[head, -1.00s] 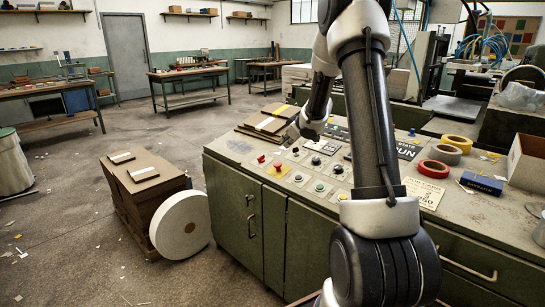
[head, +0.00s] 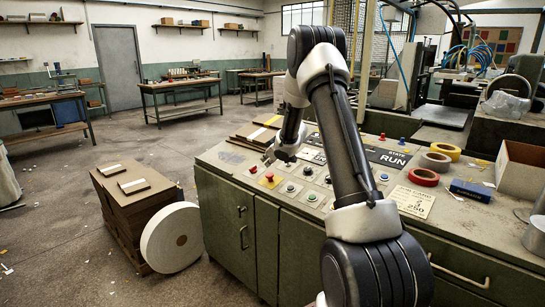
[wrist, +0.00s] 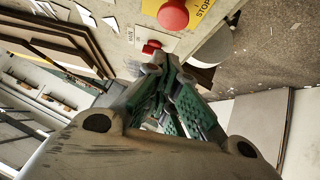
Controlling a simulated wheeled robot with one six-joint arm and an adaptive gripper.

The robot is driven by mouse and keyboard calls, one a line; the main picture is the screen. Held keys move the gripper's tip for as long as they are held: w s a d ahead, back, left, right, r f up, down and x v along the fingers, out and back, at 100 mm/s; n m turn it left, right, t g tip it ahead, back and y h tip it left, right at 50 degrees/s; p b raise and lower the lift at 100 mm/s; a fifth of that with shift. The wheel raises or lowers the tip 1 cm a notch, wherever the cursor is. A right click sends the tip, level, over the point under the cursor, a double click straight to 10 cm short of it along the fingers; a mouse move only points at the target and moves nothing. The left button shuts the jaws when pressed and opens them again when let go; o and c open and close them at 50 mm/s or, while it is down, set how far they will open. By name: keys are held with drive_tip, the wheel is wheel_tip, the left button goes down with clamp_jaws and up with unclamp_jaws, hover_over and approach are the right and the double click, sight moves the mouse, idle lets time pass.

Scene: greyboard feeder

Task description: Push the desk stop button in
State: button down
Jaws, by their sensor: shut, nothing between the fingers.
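The desk stop button is a red mushroom button (head: 269,176) on a yellow plate at the left front of the green desk's panel. In the wrist view the same red button (wrist: 173,14) is at the top edge, and its plate reads STOP. It stands proud of its plate. A smaller red button (head: 252,169) is just left of it, and shows in the wrist view (wrist: 151,46) close to the fingertips. My gripper (head: 268,156) is shut and empty, just behind and above the two red buttons. In the wrist view its fingertips (wrist: 170,66) look apart from the stop button.
Other buttons, black, green and blue, fill the panel near my arm. A sign (head: 391,158) reads RUN. Boards (head: 254,134) lie behind the gripper. Tape rolls (head: 423,177) and an open box (head: 522,170) stand at the right. The floor left of the desk holds stacked boards (head: 135,205).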

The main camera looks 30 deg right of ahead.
sight(269, 175)
drive_tip(key=shift+w+d+f, duration=0.15)
drive_tip(key=shift+d+f, duration=0.1)
drive_tip(key=shift+f, duration=0.8)
drive_tip(key=shift+w+d+f, duration=0.1)
drive_tip(key=shift+d+f, duration=0.1)
drive_tip(key=shift+f, duration=0.8)
drive_tip(key=shift+f, duration=0.1)
